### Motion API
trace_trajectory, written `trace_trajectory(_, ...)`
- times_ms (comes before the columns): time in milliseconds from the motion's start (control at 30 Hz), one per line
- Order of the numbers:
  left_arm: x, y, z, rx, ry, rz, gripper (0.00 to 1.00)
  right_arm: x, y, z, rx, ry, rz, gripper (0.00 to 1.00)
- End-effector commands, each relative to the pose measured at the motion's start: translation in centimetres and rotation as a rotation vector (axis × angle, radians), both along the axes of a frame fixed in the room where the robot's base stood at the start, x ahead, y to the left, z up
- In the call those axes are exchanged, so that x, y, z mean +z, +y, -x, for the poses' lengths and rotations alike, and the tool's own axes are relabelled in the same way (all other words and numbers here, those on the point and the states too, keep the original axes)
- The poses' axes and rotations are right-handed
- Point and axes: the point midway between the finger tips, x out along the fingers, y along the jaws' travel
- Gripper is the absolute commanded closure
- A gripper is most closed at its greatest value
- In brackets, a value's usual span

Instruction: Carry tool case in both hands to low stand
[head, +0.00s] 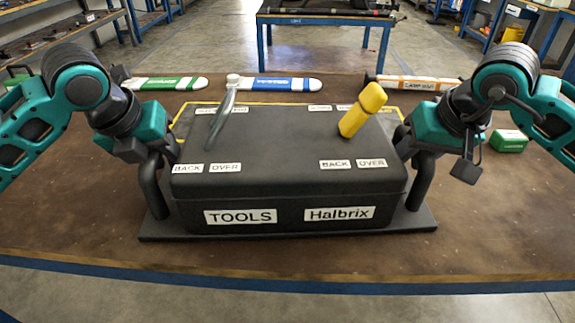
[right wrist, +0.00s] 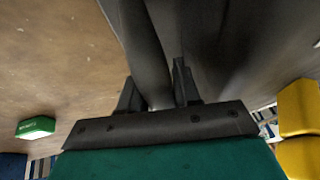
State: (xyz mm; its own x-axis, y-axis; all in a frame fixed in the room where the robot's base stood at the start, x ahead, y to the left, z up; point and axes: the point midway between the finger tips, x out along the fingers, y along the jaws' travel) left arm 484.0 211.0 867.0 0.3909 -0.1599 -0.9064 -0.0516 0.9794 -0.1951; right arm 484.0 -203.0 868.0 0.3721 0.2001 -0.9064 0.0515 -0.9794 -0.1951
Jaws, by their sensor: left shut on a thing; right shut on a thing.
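The black tool case (head: 290,185) sits in the middle of the bench, labelled "TOOLS" and "Halbrix" on its front. It has a wide flat base and an upright handle at each end. My left gripper (head: 157,160) is shut on the case's left handle (head: 150,188). My right gripper (head: 424,155) is shut on the right handle (head: 420,185); the right wrist view shows the dark handle (right wrist: 145,50) between the fingers (right wrist: 158,90). A grey metal tool (head: 221,112) and a yellow-handled item (head: 362,109) are on the lid.
The brown bench top (head: 90,240) has a blue front edge. Yellow lines show behind the case. Behind it lie a green-and-white piece (head: 165,84), a blue-and-white piece (head: 280,84) and an orange-and-white piece (head: 415,83). A green box (head: 509,141) stands at right. A blue-legged table (head: 325,20) is beyond.

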Motion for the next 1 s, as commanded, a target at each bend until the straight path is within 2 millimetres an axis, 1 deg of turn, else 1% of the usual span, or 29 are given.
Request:
trace_trajectory(33,0.1,0.0,0.0,0.001,-0.002,0.000,1.00,0.1,0.0,0.0,0.000,-0.002,0.000,1.00)
trace_trajectory(67,0.6,0.0,-0.2,0.002,-0.014,0.004,1.00,0.6,0.0,-0.2,-0.001,-0.014,-0.004,1.00)
trace_trajectory(267,0.8,0.0,-0.2,0.002,-0.013,0.004,1.00,0.8,0.0,-0.2,-0.001,-0.014,-0.004,1.00)
trace_trajectory(467,1.6,0.0,-0.2,0.002,-0.013,0.003,1.00,1.6,0.0,-0.2,-0.001,-0.013,-0.004,1.00)
trace_trajectory(800,4.1,0.0,-0.2,0.002,-0.012,0.003,1.00,4.2,0.0,-0.2,-0.001,-0.013,-0.004,1.00)
trace_trajectory(1000,5.3,0.0,-0.2,0.002,-0.012,0.003,1.00,5.3,0.0,-0.2,-0.001,-0.013,-0.004,1.00)
